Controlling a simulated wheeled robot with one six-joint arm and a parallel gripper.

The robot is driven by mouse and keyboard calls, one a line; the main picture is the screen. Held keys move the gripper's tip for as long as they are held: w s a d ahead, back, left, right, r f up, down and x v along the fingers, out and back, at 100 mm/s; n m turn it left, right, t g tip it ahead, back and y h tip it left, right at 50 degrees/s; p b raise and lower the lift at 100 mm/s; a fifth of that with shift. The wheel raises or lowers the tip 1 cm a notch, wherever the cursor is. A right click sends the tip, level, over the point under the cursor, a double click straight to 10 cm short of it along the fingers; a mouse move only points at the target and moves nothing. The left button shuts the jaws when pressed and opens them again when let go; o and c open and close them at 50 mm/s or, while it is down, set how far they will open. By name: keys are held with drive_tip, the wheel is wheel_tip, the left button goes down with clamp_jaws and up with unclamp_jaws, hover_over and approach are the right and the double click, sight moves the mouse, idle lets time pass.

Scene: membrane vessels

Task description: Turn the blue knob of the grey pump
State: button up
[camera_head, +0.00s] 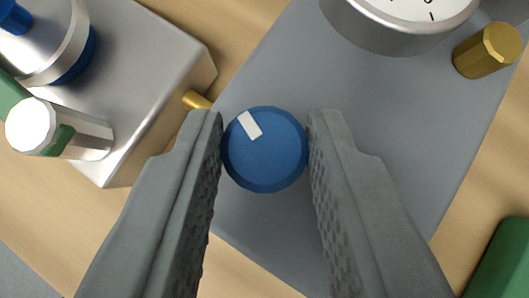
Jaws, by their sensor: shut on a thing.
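The blue knob (266,160) is round, with a white mark near its upper left edge. It sits on the grey pump (300,60), a flat grey body that lies at a slant in the camera view. My gripper (265,150) has one finger on the left and one on the right of the knob. Both fingertips touch its sides, so the gripper is shut on the knob. The fingers hide parts of the pump's lower face.
A gauge (405,20) with a white dial and a brass fitting (488,50) are at the upper right. A silver block (150,70) with blue and white-silver fittings stands at the left. A green object (503,262) is at the lower right. Bare wood shows at the lower left.

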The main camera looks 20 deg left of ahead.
drive_tip(key=shift+f, duration=0.1)
drive_tip(key=o, duration=1)
drive_tip(key=shift+s, duration=0.1)
drive_tip(key=v, duration=1.7)
drive_tip(key=shift+r, duration=0.2)
drive_tip(key=shift+d, duration=0.1)
